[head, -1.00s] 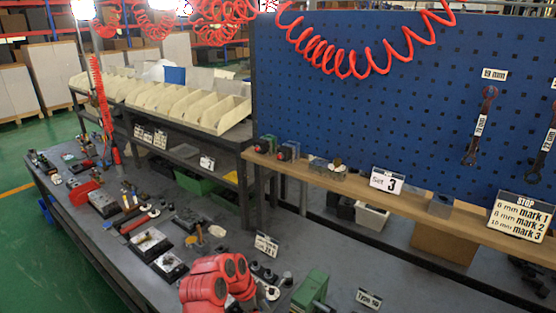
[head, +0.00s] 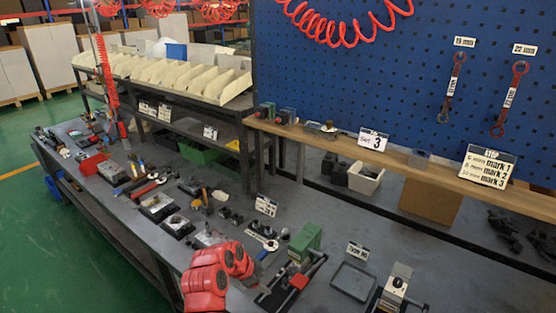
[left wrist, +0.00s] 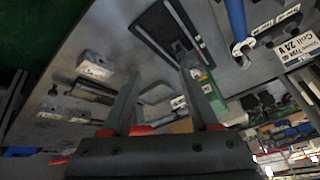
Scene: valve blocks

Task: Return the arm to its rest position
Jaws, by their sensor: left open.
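My left arm shows in the head view as rounded red segments (head: 208,282) at the bottom centre, over the front edge of the grey bench (head: 325,238). In the left wrist view my left gripper (left wrist: 161,74) has its two dark fingers spread apart, with nothing between them. Bench parts lie beyond the fingertips, apart from them as far as I can tell. My right gripper is in neither view.
A green block (head: 305,243), an empty grey tray (head: 353,280) and a small pale device (head: 396,287) stand on the bench near the red segments. Tools and valve blocks crowd the left. A wooden shelf (head: 330,143) and blue pegboard (head: 400,75) rise behind. Green floor lies left.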

